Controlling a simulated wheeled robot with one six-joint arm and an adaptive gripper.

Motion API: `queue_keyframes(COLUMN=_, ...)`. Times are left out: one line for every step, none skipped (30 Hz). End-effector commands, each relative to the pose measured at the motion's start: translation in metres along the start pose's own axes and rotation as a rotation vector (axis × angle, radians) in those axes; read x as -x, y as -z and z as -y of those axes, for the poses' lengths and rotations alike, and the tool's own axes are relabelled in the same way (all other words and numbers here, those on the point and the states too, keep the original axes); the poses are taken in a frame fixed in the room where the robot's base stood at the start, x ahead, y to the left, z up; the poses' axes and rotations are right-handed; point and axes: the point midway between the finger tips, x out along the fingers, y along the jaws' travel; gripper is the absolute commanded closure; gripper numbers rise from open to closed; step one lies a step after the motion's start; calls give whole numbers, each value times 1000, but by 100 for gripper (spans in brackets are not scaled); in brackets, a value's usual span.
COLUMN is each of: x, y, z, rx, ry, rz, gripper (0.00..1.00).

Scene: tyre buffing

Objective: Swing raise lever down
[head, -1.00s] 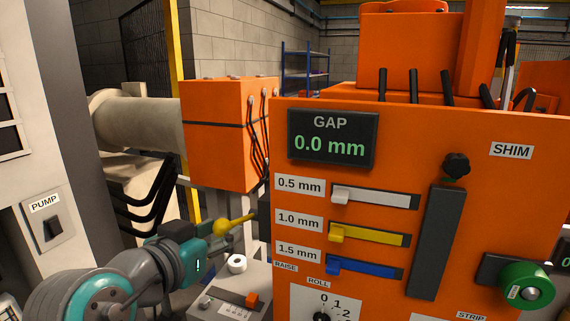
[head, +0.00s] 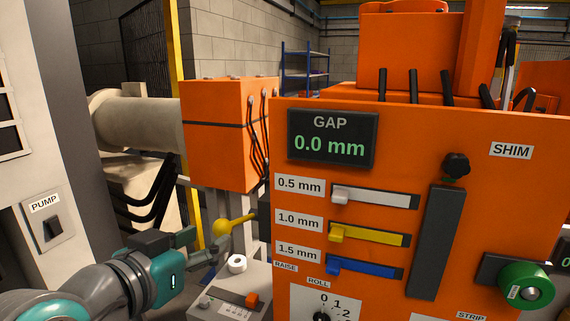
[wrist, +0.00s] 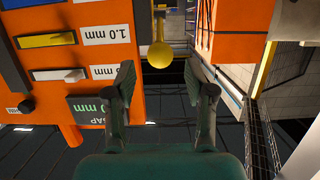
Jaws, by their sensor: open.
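The raise lever is a yellow rod with a round yellow knob (head: 221,228) on its end. It sticks out to the left from the orange machine's side, close to level, just above the RAISE label (head: 285,267). In the wrist view the knob (wrist: 160,54) is ahead of my gripper, centred between the fingers and just beyond their tips. My gripper (head: 204,243) is open and empty, with its fingertips close to the knob. In the wrist view my gripper (wrist: 158,77) has one finger on each side. I cannot tell whether a fingertip touches the knob.
The orange panel (head: 480,130) with its GAP display (head: 331,139) and coloured sliders (head: 370,237) stands right of the lever. A pump switch (head: 52,228) is at left.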

Motion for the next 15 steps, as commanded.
queue_keyframes(x=4, y=0, z=1, rx=0, ry=2, rz=0, gripper=46)
queue_keyframes(x=6, y=0, z=1, rx=0, ry=3, rz=0, gripper=46)
queue_keyframes(x=9, y=0, z=1, rx=0, ry=3, rz=0, gripper=46)
queue_keyframes(x=11, y=0, z=1, rx=0, ry=3, rz=0, gripper=46)
queue_keyframes(x=13, y=0, z=1, rx=0, ry=2, rz=0, gripper=46)
queue_keyframes(x=16, y=0, z=0, rx=0, ry=2, rz=0, gripper=46)
queue_keyframes(x=18, y=0, z=0, rx=0, ry=2, rz=0, gripper=46)
queue_keyframes(x=20, y=0, z=0, rx=-1, ry=2, rz=0, gripper=46)
queue_keyframes(x=23, y=0, z=1, rx=-1, ry=3, rz=0, gripper=46)
queue_keyframes(x=25, y=0, z=1, rx=-1, ry=3, rz=1, gripper=46)
queue_keyframes(x=27, y=0, z=0, rx=-1, ry=3, rz=1, gripper=46)
queue_keyframes(x=30, y=0, z=0, rx=-1, ry=2, rz=0, gripper=46)
queue_keyframes(x=31, y=0, z=0, rx=-2, ry=2, rz=0, gripper=46)
queue_keyframes(x=33, y=0, z=0, rx=-2, ry=2, rz=0, gripper=46)
queue_keyframes(x=36, y=0, z=0, rx=-1, ry=2, rz=0, gripper=46)
